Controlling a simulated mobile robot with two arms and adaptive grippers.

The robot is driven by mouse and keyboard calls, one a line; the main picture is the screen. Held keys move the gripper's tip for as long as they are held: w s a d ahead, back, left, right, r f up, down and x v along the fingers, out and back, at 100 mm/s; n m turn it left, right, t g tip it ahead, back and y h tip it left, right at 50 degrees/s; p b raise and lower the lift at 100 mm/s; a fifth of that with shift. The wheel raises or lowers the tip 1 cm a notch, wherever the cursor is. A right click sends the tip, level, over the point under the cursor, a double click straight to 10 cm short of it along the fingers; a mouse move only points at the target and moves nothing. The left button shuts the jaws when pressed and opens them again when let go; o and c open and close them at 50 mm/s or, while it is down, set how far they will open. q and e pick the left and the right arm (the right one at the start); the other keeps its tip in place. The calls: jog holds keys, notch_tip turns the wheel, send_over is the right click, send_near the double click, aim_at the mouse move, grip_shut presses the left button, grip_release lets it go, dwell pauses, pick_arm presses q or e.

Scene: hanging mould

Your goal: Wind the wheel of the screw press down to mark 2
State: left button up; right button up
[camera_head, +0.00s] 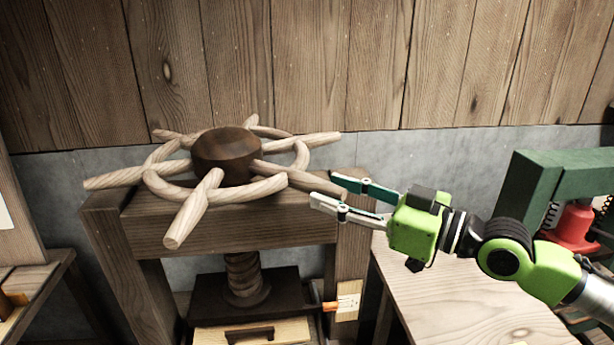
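The screw press has a pale wooden wheel (215,193) with several spokes and a dark round hub (225,154), above a wooden frame (235,225). Its threaded wooden screw (245,278) runs down to a dark pressing plate (207,302). An orange pointer (329,306) on the plate's right side points at a small pale scale (348,300); its marks are too small to read. My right gripper (324,189) is at the wheel's right-hand spoke, fingers apart, one on each side of the spoke's end in the picture. Contact cannot be told. My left gripper is out of view.
A wooden table (460,300) stands to the right, with a green frame (540,185) and a red part (573,228) at the far right. A wooden shelf (38,283) is at the left. A plank wall (300,60) stands close behind the wheel.

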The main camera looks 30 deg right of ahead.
aim_at(307, 184)
jog(key=shift+x, duration=2.95)
grip_shut()
